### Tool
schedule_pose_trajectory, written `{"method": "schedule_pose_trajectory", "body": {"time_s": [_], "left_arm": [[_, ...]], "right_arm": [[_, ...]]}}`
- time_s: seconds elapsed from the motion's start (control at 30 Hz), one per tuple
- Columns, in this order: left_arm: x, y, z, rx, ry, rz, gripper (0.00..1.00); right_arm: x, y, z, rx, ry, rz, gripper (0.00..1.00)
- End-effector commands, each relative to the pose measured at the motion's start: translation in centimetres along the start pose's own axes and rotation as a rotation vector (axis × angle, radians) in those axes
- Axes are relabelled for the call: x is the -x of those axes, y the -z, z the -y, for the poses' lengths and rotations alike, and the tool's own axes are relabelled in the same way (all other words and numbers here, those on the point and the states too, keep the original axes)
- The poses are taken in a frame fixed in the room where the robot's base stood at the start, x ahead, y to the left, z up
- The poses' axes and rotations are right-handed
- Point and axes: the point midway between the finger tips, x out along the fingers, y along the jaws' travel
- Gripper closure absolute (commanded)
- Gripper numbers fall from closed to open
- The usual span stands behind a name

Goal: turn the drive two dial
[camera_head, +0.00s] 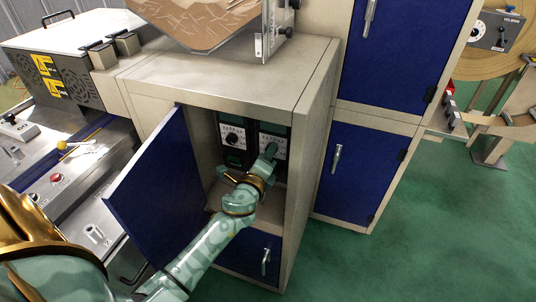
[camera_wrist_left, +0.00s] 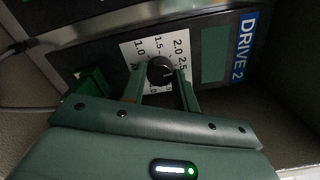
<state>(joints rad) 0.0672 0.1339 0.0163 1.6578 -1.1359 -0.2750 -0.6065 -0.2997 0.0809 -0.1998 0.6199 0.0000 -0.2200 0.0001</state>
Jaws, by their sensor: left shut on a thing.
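The drive two dial (camera_wrist_left: 160,70) is a black round knob on a white scale plate, next to the blue "DRIVE 2" label (camera_wrist_left: 243,48) in the left wrist view. My left gripper (camera_wrist_left: 160,84) has a finger on either side of the dial and is shut on it. In the head view my left gripper (camera_head: 270,152) reaches into the open cabinet at the right-hand drive panel (camera_head: 274,140) and hides the dial there. My right gripper is not in view.
The left-hand drive panel with its own black dial (camera_head: 232,138) sits beside it. The blue cabinet door (camera_head: 155,192) stands open to the left of my arm. The cabinet's right side wall (camera_head: 308,150) is close to my gripper. Green floor (camera_head: 400,250) is clear at right.

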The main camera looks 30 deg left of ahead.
Motion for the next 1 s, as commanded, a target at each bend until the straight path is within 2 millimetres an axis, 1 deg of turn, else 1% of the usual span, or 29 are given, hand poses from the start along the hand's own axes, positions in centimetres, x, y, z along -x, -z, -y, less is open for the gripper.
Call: {"method": "schedule_pose_trajectory", "body": {"time_s": [0.3,0.73,0.77,0.8,0.83,1.0], "left_arm": [[0.05,0.12,-0.13,-0.079,-0.003,-0.002,0.93],[0.06,0.15,-0.16,-0.086,-0.003,-0.003,0.93],[0.06,0.15,-0.16,-0.086,-0.003,-0.003,0.65],[0.06,0.15,-0.16,-0.086,-0.003,-0.003,0.54],[0.05,0.14,-0.15,-0.086,-0.003,-0.003,0.49],[0.03,0.08,-0.09,-0.086,-0.002,-0.002,0.49]], "right_arm": [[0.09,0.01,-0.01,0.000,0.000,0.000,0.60],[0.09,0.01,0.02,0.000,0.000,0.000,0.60],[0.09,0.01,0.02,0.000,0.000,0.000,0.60],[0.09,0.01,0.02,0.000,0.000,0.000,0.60],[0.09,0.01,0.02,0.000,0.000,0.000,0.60],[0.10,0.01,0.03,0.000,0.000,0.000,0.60]]}}
